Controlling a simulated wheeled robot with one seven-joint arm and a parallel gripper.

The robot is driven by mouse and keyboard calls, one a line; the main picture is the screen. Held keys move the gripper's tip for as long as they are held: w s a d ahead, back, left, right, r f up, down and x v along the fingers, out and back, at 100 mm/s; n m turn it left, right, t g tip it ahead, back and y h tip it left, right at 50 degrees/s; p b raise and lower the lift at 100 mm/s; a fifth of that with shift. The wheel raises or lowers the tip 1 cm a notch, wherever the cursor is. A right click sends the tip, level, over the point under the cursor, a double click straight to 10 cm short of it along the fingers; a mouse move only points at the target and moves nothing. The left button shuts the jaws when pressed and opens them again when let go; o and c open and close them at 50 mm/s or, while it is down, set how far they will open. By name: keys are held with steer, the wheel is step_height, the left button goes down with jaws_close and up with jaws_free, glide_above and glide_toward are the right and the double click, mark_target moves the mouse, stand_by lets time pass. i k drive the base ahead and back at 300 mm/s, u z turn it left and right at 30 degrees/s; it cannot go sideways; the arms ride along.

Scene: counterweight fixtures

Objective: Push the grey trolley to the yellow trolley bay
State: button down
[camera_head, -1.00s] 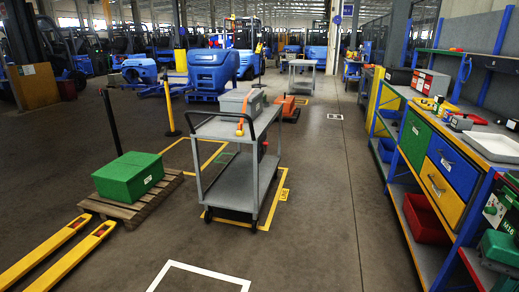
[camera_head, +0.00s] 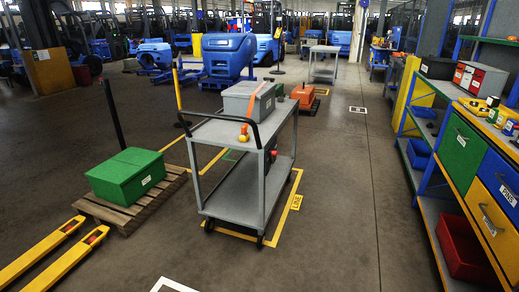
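A grey two-shelf trolley (camera_head: 238,193) with black handles stands upright at the centre of the view. A grey box (camera_head: 248,100), with an orange and yellow item (camera_head: 244,134) beside it, is on its top shelf. Yellow floor tape (camera_head: 285,218) with a small yellow label (camera_head: 296,202) runs along the trolley's right side and front. More yellow tape extends to its left and behind. A second grey trolley (camera_head: 324,63) stands farther back, with yellow tape by its base. My gripper is not in view.
A green box (camera_head: 125,174) on a wooden pallet (camera_head: 128,210) and yellow forks (camera_head: 55,250) lie left. A blue machine (camera_head: 229,60) and a yellow post (camera_head: 177,98) stand behind. A workbench (camera_head: 440,190) lines the right. The aisle (camera_head: 345,190) between is clear.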

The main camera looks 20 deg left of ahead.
mark_target(248, 196)
steer(key=u, duration=0.3)
steer(key=i, duration=1)
steer(key=u, duration=1.05)
steer(key=i, duration=0.45)
steer(key=u, duration=0.25)
